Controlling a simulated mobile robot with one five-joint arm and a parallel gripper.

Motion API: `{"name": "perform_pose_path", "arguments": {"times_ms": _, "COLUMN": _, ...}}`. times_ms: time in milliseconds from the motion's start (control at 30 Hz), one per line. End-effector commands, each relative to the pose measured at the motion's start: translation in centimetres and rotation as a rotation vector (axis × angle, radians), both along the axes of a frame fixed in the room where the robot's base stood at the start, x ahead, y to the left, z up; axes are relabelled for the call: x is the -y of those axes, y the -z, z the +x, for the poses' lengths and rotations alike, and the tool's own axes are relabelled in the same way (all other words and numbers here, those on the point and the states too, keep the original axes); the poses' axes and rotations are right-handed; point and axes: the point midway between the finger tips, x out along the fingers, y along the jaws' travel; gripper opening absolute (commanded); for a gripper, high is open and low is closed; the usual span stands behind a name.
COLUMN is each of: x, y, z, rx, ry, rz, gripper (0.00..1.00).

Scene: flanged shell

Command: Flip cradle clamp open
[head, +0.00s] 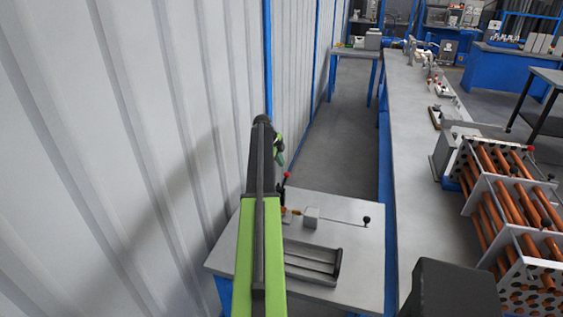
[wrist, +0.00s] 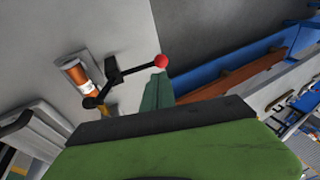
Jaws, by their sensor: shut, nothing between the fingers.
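The cradle clamp (wrist: 125,73) shows in the wrist view as a black lever with a red ball at its end. It sits beside a cradle holding a copper-coloured cylinder (wrist: 88,84) with a white band. In the head view the clamp's red knob (head: 288,175) stands up above the small table, partly behind my arm. My gripper (wrist: 160,80) has dark green fingers, shut and empty. In the wrist view its tip appears just below the red ball; whether they touch cannot be told. In the head view my gripper (head: 280,150) is above the table, near the corrugated wall.
The small table (head: 355,260) also bears a grey block (head: 311,217), a rod with a black knob (head: 367,220) and a grey tray (head: 338,268). The corrugated wall (head: 150,130) is close on the left. A long bench (head: 405,160) and a rack of copper tubes (head: 515,215) stand right.

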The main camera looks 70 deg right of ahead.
Motion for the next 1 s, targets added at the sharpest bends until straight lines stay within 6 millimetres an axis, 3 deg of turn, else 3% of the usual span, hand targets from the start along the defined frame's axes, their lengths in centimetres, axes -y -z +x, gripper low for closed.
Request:
{"name": "perform_pose_path", "arguments": {"times_ms": 33, "x": -0.2, "y": -2.4, "z": 0.2, "rx": 0.000, "ry": 0.000, "rz": 0.000, "gripper": 0.00}}
{"name": "perform_pose_path", "arguments": {"times_ms": 267, "x": -0.8, "y": -6.1, "z": 1.1, "rx": -0.001, "ry": -0.002, "rz": 0.001, "gripper": 0.00}}
{"name": "perform_pose_path", "arguments": {"times_ms": 1000, "x": -1.0, "y": -6.1, "z": 1.5, "rx": 0.000, "ry": -0.004, "rz": 0.001, "gripper": 0.00}}
